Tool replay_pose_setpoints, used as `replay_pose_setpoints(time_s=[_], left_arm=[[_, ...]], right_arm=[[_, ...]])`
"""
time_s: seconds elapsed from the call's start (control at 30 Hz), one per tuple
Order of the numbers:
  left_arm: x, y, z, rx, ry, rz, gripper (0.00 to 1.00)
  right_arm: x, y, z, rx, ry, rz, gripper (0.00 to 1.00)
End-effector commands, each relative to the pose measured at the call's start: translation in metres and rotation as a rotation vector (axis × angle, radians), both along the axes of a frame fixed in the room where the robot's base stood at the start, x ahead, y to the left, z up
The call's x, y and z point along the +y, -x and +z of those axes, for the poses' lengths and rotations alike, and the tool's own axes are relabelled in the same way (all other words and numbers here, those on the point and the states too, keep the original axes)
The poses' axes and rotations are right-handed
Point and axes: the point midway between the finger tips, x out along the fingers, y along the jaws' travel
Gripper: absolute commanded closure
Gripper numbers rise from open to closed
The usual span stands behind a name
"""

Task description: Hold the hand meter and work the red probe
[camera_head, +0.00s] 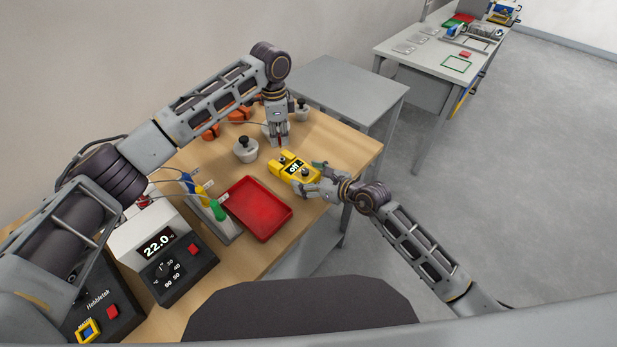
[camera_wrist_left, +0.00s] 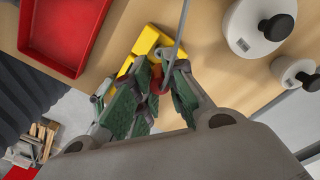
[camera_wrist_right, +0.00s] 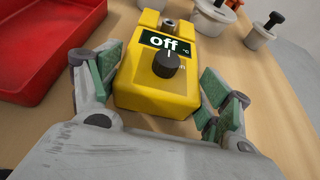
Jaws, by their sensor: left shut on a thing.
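The yellow hand meter (camera_head: 294,168) lies near the table's right side, its display reading "off". In the right wrist view, the meter (camera_wrist_right: 160,85) shows its dark knob and a metal socket at its far end. My right gripper (camera_head: 313,177) has its fingers on either side of the meter's near end; whether both pads press on it is unclear. The right wrist view shows these fingers (camera_wrist_right: 160,85) too. My left gripper (camera_head: 280,144) is shut on the red probe (camera_wrist_left: 158,82), above the table beyond the meter. The probe is mostly hidden by the fingers; a grey cable runs from it.
A red tray (camera_head: 262,208) lies left of the meter. A rack with coloured-handled tools (camera_head: 212,218) and a unit reading 22.0 (camera_head: 158,245) are at left. Orange items (camera_head: 240,114) lie at the back.

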Motion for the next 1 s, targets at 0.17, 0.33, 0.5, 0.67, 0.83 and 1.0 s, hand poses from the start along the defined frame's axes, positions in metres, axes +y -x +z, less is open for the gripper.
replay_pose_setpoints(time_s=[0.17,0.33,0.5,0.67,0.83,1.0], left_arm=[[0.000,0.000,0.000,0.000,0.000,0.000,1.00],[0.000,0.000,0.000,0.000,0.000,0.000,1.00],[0.000,0.000,0.000,0.000,0.000,0.000,1.00],[0.000,0.000,0.000,0.000,0.000,0.000,1.00],[0.000,0.000,0.000,0.000,0.000,0.000,1.00],[0.000,0.000,0.000,0.000,0.000,0.000,1.00]], right_arm=[[0.000,0.000,0.000,0.000,0.000,0.000,0.00],[0.000,0.000,0.000,0.000,0.000,0.000,0.00],[0.000,0.000,0.000,0.000,0.000,0.000,0.00],[-0.003,0.002,0.001,0.000,0.000,0.000,0.00],[-0.010,0.009,0.005,0.001,0.000,0.000,0.00],[-0.021,0.020,0.012,0.000,0.001,0.000,0.00]])
